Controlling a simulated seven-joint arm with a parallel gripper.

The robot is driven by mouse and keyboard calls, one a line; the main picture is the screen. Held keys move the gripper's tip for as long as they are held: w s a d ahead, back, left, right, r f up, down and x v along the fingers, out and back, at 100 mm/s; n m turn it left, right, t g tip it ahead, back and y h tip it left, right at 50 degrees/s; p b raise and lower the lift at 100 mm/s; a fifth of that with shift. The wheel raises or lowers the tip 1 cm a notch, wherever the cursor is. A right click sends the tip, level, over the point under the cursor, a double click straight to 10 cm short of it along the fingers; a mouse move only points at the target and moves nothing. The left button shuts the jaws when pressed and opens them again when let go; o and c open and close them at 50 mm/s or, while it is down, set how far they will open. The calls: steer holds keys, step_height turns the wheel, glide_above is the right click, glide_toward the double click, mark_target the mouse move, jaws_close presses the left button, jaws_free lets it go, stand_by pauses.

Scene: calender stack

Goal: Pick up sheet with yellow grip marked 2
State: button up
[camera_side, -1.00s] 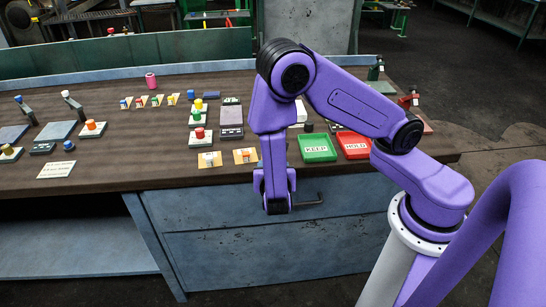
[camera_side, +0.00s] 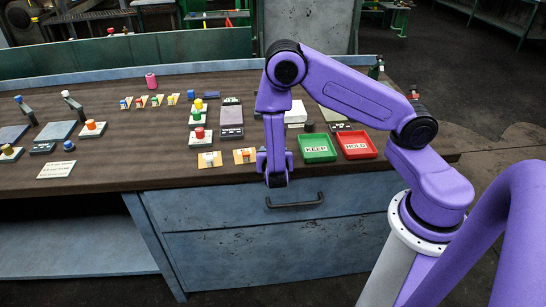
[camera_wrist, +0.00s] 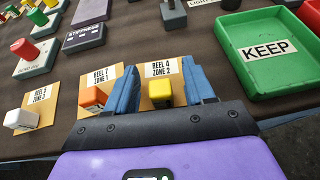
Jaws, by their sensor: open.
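The sheet marked "REEL 4 ZONE 2" (camera_wrist: 161,69) lies flat on the bench with a yellow grip (camera_wrist: 160,95) on it. In the wrist view the yellow grip shows between the two blue fingers of my gripper (camera_wrist: 161,77), which are apart, with nothing held. Contact cannot be seen. In the side view my gripper (camera_side: 277,178) hangs at the bench's front edge and hides this sheet. Left of it lie a "REEL 7 ZONE 1" sheet with an orange grip (camera_wrist: 94,98) and another sheet with a white grip (camera_wrist: 21,119).
A green KEEP tray (camera_side: 318,158) and a red HOLD tray (camera_side: 373,154) stand right of my gripper. Behind the sheets are a "STIFFNESS" block (camera_wrist: 84,36) and pads with coloured knobs (camera_side: 200,144). A drawer handle (camera_side: 295,205) sits below the bench edge.

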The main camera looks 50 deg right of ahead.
jaws_close()
steer(key=shift+r, duration=0.1)
